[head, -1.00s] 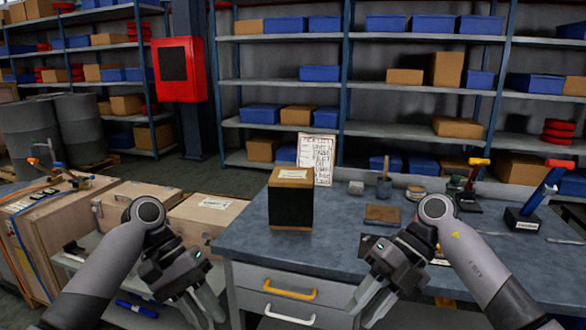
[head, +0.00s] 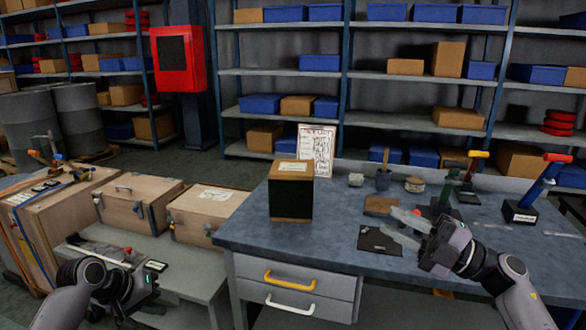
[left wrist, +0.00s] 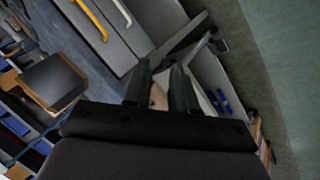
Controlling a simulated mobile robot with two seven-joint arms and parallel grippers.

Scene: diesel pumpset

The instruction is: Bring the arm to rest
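My left gripper (head: 122,288) is low at the left in the head view, in front of the low grey bench; its fingertips are hard to make out there. In the left wrist view its two dark fingers (left wrist: 160,88) stand apart, with nothing clearly held between them. My right gripper (head: 408,228) is over the right part of the blue-grey workbench (head: 345,225), pointing left. Its two fingers are apart and empty, near a flat black piece (head: 380,242). I cannot tell whether they touch anything.
A dark box with a tan top (head: 291,192) and a printed sheet (head: 316,150) stand on the workbench. Wooden cases (head: 138,203) are at the left. A blue-handled tool (head: 537,190) stands at the right. Bare worktop lies in front of the dark box.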

